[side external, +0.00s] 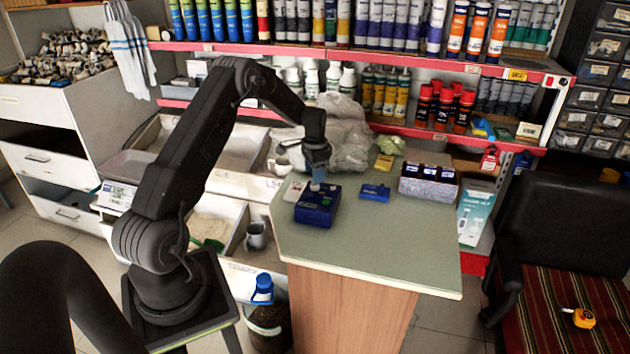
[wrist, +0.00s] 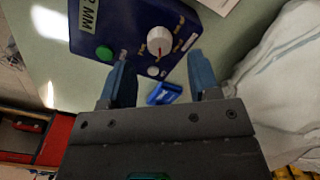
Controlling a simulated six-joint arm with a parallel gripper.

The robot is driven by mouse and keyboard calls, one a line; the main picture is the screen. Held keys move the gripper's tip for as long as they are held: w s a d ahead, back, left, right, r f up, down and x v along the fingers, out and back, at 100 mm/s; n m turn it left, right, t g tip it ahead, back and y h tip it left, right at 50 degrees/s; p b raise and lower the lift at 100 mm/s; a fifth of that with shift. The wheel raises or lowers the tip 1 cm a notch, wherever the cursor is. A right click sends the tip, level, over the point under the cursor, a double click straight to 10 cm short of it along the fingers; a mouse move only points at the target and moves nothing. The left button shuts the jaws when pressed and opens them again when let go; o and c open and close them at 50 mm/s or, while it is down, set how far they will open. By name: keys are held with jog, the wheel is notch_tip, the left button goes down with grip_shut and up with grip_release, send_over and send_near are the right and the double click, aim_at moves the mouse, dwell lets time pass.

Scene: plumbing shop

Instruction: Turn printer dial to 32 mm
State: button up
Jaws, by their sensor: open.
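The printer is a dark blue box (side external: 317,206) on the counter's left part, and it also fills the upper middle of the wrist view (wrist: 125,22). Its white round dial (wrist: 159,40) has a thin red pointer mark and small yellow markings around it, too small to read. A label ending in "MM" (wrist: 90,14) and a green button (wrist: 103,53) are on the same face. My gripper (side external: 318,180) points down just above the printer. In the wrist view its two blue fingers are spread, open and empty (wrist: 159,62), with the dial beyond their tips. Contact with the dial does not show.
The pale green counter (side external: 400,245) is clear toward the front right. A small blue item (side external: 374,192) and a box of bottles (side external: 428,186) stand right of the printer. Clear plastic bags (side external: 345,140) lie behind it. A blue piece (wrist: 164,93) shows between my fingers, below the printer.

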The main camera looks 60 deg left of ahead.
notch_tip(320, 180, up, 10)
dwell(0.3)
jog(key=shift+f, duration=0.1)
jog(key=s+d+r+t+y, duration=0.1)
jog(key=s+d+r, duration=0.2)
jog(key=d+r, duration=0.6)
jog(key=s+d+r+t, duration=0.1)
jog(key=s+d+r, duration=0.2)
jog(key=d+r, duration=0.55)
jog(key=s+d+f+n+t+h, duration=0.1)
jog(key=s+d+t, duration=0.2)
jog(key=s+d, duration=1.4)
jog(key=shift+s+f+t, duration=0.3)
jog(key=shift+s+f, duration=0.05)
jog(key=shift+s, duration=0.4)
jog(key=shift+c, duration=0.3)
